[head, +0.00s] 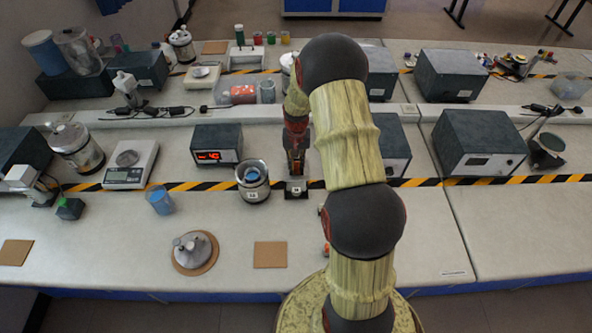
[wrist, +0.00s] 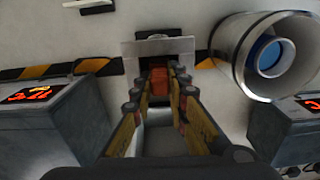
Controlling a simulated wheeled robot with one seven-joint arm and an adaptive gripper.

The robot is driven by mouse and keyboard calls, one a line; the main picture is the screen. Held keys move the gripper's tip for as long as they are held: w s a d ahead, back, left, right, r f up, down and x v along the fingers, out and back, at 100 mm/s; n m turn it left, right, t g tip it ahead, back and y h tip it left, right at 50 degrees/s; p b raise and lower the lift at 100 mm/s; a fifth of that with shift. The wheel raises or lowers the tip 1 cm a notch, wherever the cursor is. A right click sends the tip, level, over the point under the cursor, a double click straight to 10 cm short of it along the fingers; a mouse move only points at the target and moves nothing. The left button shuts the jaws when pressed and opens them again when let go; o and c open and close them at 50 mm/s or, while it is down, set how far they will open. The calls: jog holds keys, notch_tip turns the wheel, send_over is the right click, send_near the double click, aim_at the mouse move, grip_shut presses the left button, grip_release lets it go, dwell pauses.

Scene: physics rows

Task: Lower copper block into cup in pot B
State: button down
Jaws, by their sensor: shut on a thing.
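My gripper (head: 296,168) points down over a small metal stand (head: 296,189) with a label. In the wrist view the fingers (wrist: 160,92) are shut on the reddish copper block (wrist: 160,78), in front of the same pale stand (wrist: 158,48). I cannot tell whether the block still touches the stand. A metal pot (head: 253,193) with a small label stands just left of my gripper, and a blue cup (head: 252,175) sits inside it. Pot and cup also show at the upper right of the wrist view, the pot's wall (wrist: 238,52) around the cup (wrist: 268,54). The pot's label is unreadable.
A box with a red display (head: 216,145) stands behind the pot. A blue beaker (head: 160,200), a lid on a round mat (head: 194,252) and a brown square (head: 270,255) lie nearer the front. The front right bench is clear.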

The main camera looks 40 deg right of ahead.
jog(key=shift+r, duration=0.1)
jog(key=shift+r+p, duration=2.3)
jog(key=shift+r, duration=1.9)
jog(key=shift+w+a, duration=0.1)
